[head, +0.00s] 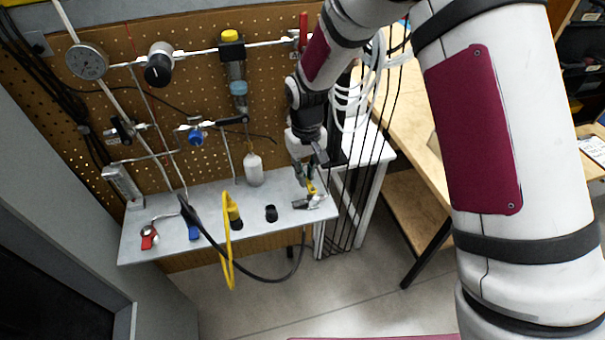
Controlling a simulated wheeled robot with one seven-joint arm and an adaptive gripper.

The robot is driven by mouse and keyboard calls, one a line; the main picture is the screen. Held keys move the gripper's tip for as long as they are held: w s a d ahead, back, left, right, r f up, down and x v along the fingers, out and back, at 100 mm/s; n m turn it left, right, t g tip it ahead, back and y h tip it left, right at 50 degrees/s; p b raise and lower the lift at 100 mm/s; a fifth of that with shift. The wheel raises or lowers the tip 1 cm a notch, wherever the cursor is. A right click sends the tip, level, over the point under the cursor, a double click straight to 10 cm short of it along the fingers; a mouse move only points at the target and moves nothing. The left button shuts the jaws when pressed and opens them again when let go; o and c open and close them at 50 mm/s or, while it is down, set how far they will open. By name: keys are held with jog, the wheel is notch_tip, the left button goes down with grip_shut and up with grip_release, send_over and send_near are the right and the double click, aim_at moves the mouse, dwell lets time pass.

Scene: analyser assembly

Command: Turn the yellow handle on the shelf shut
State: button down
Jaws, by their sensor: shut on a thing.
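The yellow handle (311,188) is small and sits on a metal valve fitting (308,203) near the right end of the grey shelf (180,248). My gripper (308,178) reaches down to it from above, with its fingers shut on the handle. The fingers hide part of the handle, so its exact angle is hard to tell.
On the shelf stand a white bottle (253,169), a black round fitting (271,213), a yellow connector (235,213) with a hanging cable, a blue part (193,226) and a red-handled valve (149,238). Pipes and gauges line the pegboard (185,90) behind. Black cables hang close right of my gripper.

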jog(key=shift+w+d+m, duration=0.1)
jog(key=shift+d+m, duration=0.25)
jog(key=shift+m, duration=0.65)
jog(key=c, duration=1.6)
grip_release()
notch_tip(320, 180, up, 12)
